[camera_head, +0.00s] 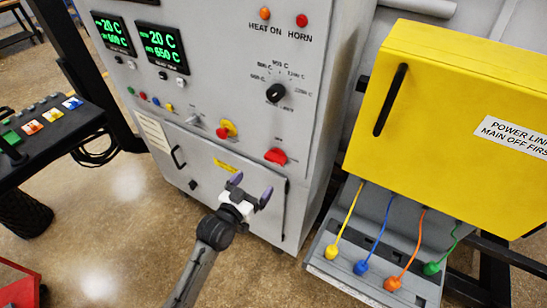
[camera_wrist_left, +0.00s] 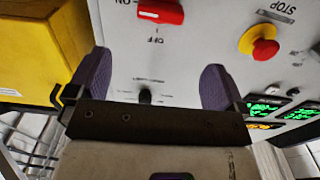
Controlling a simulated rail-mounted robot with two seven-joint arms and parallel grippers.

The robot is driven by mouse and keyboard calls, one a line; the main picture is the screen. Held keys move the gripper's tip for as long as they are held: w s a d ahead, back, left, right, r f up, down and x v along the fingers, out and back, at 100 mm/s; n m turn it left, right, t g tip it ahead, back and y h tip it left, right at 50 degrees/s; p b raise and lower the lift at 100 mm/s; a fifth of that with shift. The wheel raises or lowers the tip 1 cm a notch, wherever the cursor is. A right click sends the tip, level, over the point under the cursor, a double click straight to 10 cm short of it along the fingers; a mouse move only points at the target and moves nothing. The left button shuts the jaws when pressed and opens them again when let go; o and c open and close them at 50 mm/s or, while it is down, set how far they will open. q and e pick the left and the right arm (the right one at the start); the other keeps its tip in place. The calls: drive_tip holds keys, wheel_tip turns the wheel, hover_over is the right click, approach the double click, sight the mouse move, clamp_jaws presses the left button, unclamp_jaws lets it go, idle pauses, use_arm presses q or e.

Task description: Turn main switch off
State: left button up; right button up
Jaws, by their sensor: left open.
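The main switch is a red rotary handle (camera_head: 276,156) low on the grey cabinet front. In the left wrist view the red handle (camera_wrist_left: 162,11) shows at the top edge, partly cut off. It lies across the picture in line with the ON label, and the OFF label is below it. My left gripper (camera_head: 251,190) is open and empty, below the switch in the head view and apart from it. Its two purple fingers (camera_wrist_left: 157,80) show in the wrist view with a wide gap between them. My right gripper is not in view.
A red emergency stop on a yellow base (camera_head: 224,130) sits left of the switch. A black selector knob (camera_head: 275,93) is above. A yellow box (camera_head: 450,95) with a black handle stands to the right, over colored cables. Two green displays (camera_head: 162,47) are upper left.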

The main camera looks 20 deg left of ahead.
sight(273, 160)
use_arm(q)
drive_tip(key=w, duration=0.4)
drive_tip(key=w+d, duration=0.1)
drive_tip(key=w, duration=0.3)
drive_tip(key=w+d, duration=0.1)
drive_tip(key=w, duration=0.3)
drive_tip(key=shift+w+d, duration=0.1)
drive_tip(key=shift+w, duration=0.05)
drive_tip(key=c, duration=0.9)
